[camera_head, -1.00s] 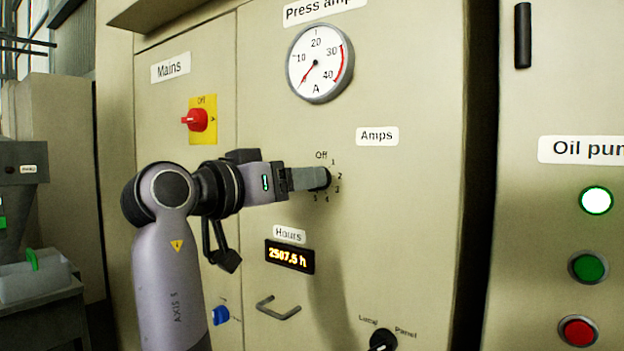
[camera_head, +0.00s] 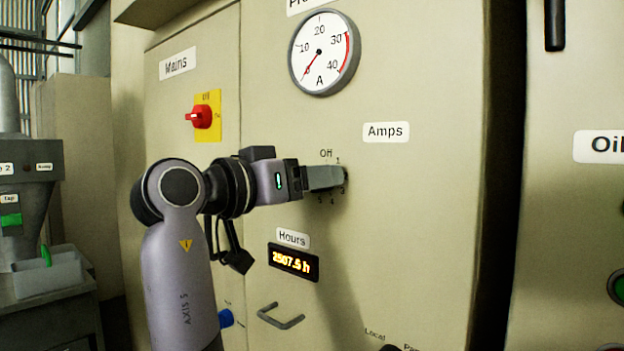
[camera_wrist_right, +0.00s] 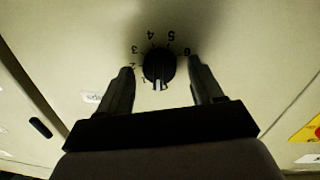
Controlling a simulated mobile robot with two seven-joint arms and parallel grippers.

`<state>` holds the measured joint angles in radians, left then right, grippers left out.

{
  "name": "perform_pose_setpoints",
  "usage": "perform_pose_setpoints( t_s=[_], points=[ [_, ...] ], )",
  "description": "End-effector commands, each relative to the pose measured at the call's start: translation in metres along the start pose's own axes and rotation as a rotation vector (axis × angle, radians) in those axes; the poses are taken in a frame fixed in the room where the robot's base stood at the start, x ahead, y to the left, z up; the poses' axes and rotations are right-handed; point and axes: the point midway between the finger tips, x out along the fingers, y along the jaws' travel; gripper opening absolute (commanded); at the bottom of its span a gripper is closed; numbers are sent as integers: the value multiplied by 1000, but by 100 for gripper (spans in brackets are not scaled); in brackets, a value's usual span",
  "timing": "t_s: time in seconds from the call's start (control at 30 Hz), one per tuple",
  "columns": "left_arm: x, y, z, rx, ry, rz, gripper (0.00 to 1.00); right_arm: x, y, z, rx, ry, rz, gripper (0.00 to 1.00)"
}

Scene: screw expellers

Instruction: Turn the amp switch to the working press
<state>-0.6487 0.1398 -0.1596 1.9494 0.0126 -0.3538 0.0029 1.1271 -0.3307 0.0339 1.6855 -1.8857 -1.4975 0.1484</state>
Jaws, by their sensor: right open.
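The amp switch (camera_wrist_right: 158,65) is a round black knob with a white pointer mark, seen in the right wrist view. Numbers 1 to 6 ring it. The mark points down in that view, just past the 1; I cannot read a label at its tip. My right gripper (camera_wrist_right: 163,82) is open, with one finger on each side of the knob and gaps showing. In the head view my right gripper (camera_head: 330,178) reaches the panel under the "Off" mark and hides the knob. The Amps label (camera_head: 386,132) is to its right. My left gripper is out of view.
The press amps gauge (camera_head: 323,54) is above, its needle at the low end. The red mains switch (camera_head: 200,116) is to the left. The hours display (camera_head: 293,262) and a metal handle (camera_head: 280,316) are below. The panel right of the gripper is clear.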

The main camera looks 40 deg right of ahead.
Motion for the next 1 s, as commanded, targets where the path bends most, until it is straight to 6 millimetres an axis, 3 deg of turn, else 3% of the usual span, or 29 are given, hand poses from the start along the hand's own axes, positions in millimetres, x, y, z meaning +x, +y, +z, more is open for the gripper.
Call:
perform_pose_setpoints(
  t_s=[0.3,0.5,1.0],
  points=[
    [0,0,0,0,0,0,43,0,0,0,0,0,0,66],
    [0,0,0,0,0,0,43,0,0,0,0,0,0,10],
    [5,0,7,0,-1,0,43,0,0,1,119,-9,0,10]
  ],
)
